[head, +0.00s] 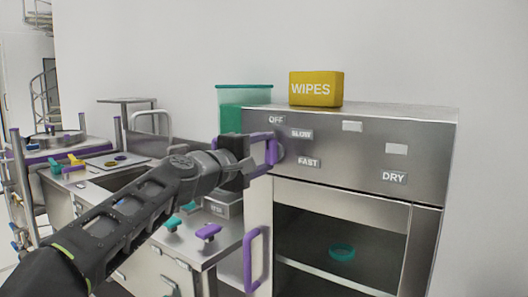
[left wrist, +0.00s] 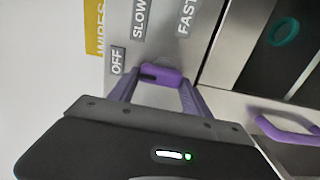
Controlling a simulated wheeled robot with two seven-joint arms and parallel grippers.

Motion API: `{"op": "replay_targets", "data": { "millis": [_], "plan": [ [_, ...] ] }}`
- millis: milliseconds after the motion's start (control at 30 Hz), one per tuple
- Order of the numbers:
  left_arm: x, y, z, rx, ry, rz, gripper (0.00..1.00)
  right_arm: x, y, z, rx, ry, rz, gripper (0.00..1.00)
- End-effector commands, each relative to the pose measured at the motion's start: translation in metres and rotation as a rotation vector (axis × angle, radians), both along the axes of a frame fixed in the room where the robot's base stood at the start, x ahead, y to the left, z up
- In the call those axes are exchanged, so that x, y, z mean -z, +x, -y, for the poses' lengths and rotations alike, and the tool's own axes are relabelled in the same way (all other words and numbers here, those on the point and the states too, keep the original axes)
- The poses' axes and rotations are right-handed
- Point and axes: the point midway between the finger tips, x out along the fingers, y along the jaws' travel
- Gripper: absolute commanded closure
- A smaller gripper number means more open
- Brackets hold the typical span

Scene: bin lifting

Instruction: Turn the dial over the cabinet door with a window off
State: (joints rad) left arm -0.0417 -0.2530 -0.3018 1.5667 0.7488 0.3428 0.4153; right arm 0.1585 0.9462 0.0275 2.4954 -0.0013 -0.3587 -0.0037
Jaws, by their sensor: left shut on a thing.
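The steel cabinet (head: 437,150) stands at the right, with a control panel marked OFF, SLOW, FAST and DRY. Below the panel is a dark window or opening (head: 310,240) with a teal ring (head: 342,252) inside. My left gripper (head: 272,150) is at the panel's left end, beside the OFF, SLOW and FAST labels. In the left wrist view its purple fingers are shut on a purple dial (left wrist: 160,75). The OFF label (left wrist: 118,61) is close to the dial. The dial's exact pointing direction is hard to tell. My right gripper is not in view.
A yellow WIPES box (head: 316,90) stands on the cabinet top, with a teal container (head: 230,105) behind and to its left. A purple handle (head: 252,260) stands out below my left gripper. A bench with teal and purple taps (head: 208,232) fills the left.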

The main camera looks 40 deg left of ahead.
Motion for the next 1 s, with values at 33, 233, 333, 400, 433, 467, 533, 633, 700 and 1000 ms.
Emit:
{"op": "replay_targets", "data": {
  "millis": [33, 233, 333, 400, 433, 467, 533, 633, 700, 1000],
  "plan": [
    [0.0013, 0.0, -0.0006, -0.001, -0.01, -0.002, 0.84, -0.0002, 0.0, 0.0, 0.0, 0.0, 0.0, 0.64],
    [0.0017, 0.0, -0.0007, -0.001, -0.029, -0.001, 0.84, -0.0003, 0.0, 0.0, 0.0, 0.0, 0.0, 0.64],
    [0.0018, 0.0, -0.0007, -0.001, -0.03, -0.001, 0.84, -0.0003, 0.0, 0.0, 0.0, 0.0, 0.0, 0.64],
    [0.0018, 0.0, -0.0007, -0.001, -0.03, -0.001, 0.84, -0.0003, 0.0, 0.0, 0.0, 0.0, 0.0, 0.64],
    [0.0018, 0.0, -0.0007, -0.001, -0.03, -0.001, 0.84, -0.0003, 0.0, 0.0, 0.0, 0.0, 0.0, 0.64],
    [0.0019, 0.0, -0.0007, -0.001, -0.03, -0.001, 0.84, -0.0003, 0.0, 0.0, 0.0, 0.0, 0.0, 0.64],
    [0.0019, 0.0, -0.0007, -0.001, -0.03, -0.002, 0.42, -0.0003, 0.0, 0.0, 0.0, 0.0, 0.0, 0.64],
    [0.0016, 0.0, -0.0007, -0.001, -0.029, -0.001, 0.34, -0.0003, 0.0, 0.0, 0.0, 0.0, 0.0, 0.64],
    [0.0014, 0.0, -0.0006, -0.001, -0.029, -0.001, 0.28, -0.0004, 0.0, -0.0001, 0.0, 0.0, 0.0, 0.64],
    [0.0007, -0.0001, -0.0003, 0.0, -0.027, 0.0, 0.22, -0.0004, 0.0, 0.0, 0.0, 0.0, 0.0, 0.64]
  ]
}}
